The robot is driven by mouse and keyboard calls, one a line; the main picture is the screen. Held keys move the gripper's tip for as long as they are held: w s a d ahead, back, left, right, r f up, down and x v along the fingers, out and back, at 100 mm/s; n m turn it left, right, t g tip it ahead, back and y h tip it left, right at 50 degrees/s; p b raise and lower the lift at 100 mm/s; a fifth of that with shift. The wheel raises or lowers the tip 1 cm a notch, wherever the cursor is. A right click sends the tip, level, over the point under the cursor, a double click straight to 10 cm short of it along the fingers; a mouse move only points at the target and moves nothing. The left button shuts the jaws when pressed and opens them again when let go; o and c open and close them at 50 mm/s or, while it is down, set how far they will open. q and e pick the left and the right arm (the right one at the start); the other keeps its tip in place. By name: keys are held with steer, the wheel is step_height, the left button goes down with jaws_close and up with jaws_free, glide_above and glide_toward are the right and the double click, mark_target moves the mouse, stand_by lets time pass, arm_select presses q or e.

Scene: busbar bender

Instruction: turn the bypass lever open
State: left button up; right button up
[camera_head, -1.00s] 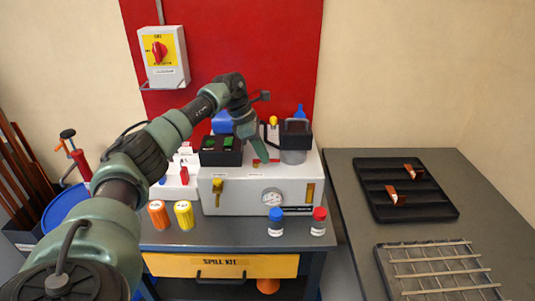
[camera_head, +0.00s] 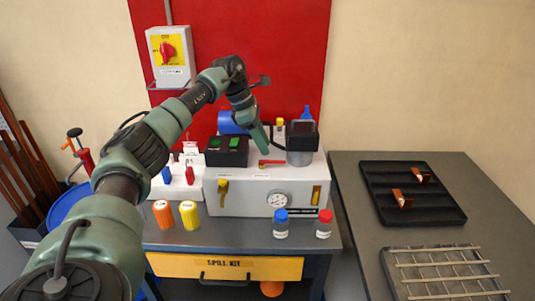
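A white bench machine (camera_head: 250,208) stands on the grey cabinet top. A small red lever (camera_head: 271,162) lies roughly crosswise on its top, and a yellow lever (camera_head: 222,188) points down on its front left. The labels are too small to read, so I cannot tell which is the bypass lever. My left gripper (camera_head: 264,148) points down just above and behind the red lever, seemingly apart from it. Its fingers are seen edge-on, so their opening is unclear. My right gripper is out of view.
A black box with green buttons (camera_head: 227,151) and a grey container with a dark top (camera_head: 301,143) flank the gripper. Orange (camera_head: 163,214), yellow (camera_head: 189,215), blue-capped (camera_head: 281,224) and red-capped (camera_head: 324,224) containers stand in front. A black tray (camera_head: 440,205) lies right.

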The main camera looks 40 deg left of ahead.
arm_select(q)
steer(key=shift+v, duration=1.65)
